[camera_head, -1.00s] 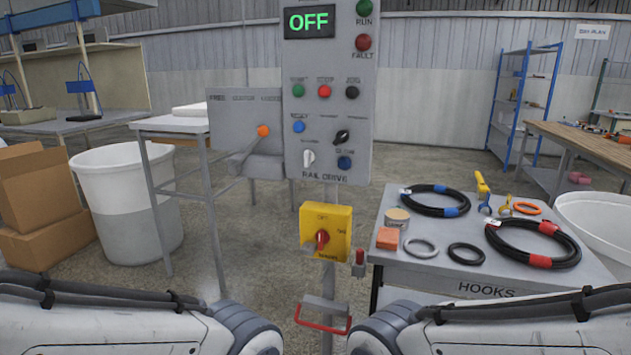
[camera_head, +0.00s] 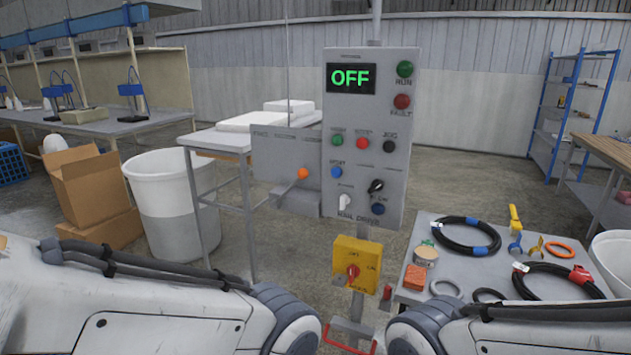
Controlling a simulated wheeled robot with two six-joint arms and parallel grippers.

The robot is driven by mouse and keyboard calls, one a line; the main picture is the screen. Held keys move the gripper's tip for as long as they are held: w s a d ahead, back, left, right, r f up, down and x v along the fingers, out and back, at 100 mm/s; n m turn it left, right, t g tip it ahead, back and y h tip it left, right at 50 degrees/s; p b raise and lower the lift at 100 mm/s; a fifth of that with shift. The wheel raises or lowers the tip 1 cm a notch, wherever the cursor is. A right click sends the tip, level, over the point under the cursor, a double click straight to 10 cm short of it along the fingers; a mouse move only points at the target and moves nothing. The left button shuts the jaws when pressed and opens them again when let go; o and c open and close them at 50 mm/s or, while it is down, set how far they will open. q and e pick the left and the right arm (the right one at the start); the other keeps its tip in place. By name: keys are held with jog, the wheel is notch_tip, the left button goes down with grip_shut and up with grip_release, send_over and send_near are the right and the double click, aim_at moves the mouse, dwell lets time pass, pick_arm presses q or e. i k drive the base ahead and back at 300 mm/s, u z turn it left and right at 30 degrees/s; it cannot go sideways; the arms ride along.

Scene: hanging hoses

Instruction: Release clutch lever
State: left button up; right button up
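The clutch lever (camera_head: 290,184) is a short grey rod with an orange knob (camera_head: 302,173). It is on a grey plate (camera_head: 272,152) fixed to the left side of the control panel. Small labels run along the top of the plate, too blurred to read surely. The control panel (camera_head: 345,150) carries a display (camera_head: 350,78) reading OFF in green. My two arms show at the bottom left and bottom right. Both grippers are outside the view, and nothing of mine touches the lever.
A yellow switch box (camera_head: 357,265) with a red knob and a red handle (camera_head: 350,338) are on the post below the panel. A grey table (camera_head: 447,277) with coiled hoses stands at right. A white bin (camera_head: 165,200) and cardboard boxes (camera_head: 88,190) stand at left.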

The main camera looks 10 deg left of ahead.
aim_at(302, 172)
jog(key=k, duration=0.65)
jog(key=u, duration=0.65)
jog(key=i, duration=1.25)
jog(key=z, duration=0.65)
